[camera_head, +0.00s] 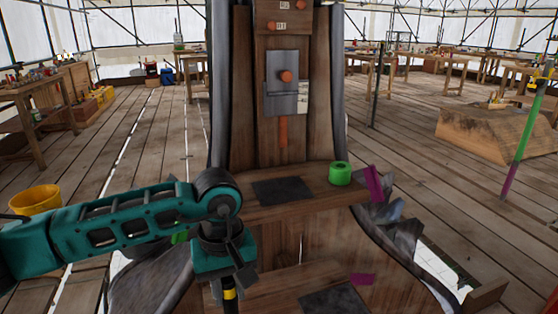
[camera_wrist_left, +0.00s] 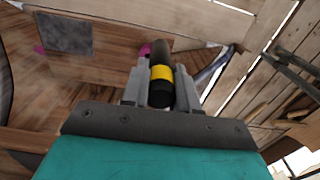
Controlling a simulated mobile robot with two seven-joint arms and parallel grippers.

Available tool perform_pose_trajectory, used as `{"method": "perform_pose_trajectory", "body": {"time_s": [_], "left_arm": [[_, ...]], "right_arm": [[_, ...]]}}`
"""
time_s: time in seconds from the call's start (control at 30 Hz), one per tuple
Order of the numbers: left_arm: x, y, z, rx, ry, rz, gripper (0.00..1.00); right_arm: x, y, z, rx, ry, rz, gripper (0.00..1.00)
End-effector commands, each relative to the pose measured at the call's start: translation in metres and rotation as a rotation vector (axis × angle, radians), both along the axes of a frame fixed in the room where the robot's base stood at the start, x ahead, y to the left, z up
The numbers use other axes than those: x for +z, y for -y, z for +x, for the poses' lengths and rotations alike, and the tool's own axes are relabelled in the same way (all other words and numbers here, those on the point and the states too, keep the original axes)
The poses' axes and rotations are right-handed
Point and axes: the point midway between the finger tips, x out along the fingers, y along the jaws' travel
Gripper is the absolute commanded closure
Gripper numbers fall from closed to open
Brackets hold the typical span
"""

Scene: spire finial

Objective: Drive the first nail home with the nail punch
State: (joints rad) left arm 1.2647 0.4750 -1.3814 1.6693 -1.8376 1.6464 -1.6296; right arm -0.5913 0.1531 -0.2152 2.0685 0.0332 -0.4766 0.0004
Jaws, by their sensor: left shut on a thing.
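My left gripper (camera_head: 230,275) is shut on a dark cylindrical tool with a yellow band, which looks like the nail punch (camera_head: 229,295). The punch also shows between the fingers in the left wrist view (camera_wrist_left: 160,85), with a brown end beyond the yellow band. The gripper is low in front of the wooden spire (camera_head: 300,215), left of its middle. A grey metal plate (camera_head: 283,98) on the spire's upper face carries an orange round head (camera_head: 286,76). I cannot tell which head is the first nail. The punch is well below and apart from these heads. My right gripper is out of view.
A green ring-shaped piece (camera_head: 340,173) stands on the spire's wooden ledge, beside a dark square pad (camera_head: 283,191). Magenta tape (camera_head: 374,184) marks the ledge's right end. A yellow bucket (camera_head: 36,200) stands at the left. Workbenches (camera_head: 50,105) line the back.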

Motion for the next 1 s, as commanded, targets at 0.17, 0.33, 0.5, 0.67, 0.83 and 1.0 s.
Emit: {"method": "perform_pose_trajectory", "body": {"time_s": [0.17,0.33,0.5,0.67,0.83,1.0], "left_arm": [[0.026,-0.055,-0.005,-0.156,0.005,0.0,1.0],[0.043,-0.089,-0.015,-0.282,0.005,-0.003,1.0],[0.065,-0.106,-0.023,-0.358,0.003,-0.007,1.0],[0.086,-0.105,-0.024,-0.355,0.002,-0.006,1.0],[0.115,-0.105,-0.026,-0.355,0.001,-0.006,1.0],[0.145,-0.105,-0.027,-0.354,0.002,-0.006,1.0]], "right_arm": [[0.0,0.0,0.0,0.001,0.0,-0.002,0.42],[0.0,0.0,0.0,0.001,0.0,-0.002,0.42],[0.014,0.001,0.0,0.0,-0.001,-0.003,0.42],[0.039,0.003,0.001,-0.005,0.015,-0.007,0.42],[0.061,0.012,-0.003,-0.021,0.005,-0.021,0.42],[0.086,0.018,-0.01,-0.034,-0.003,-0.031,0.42]]}}
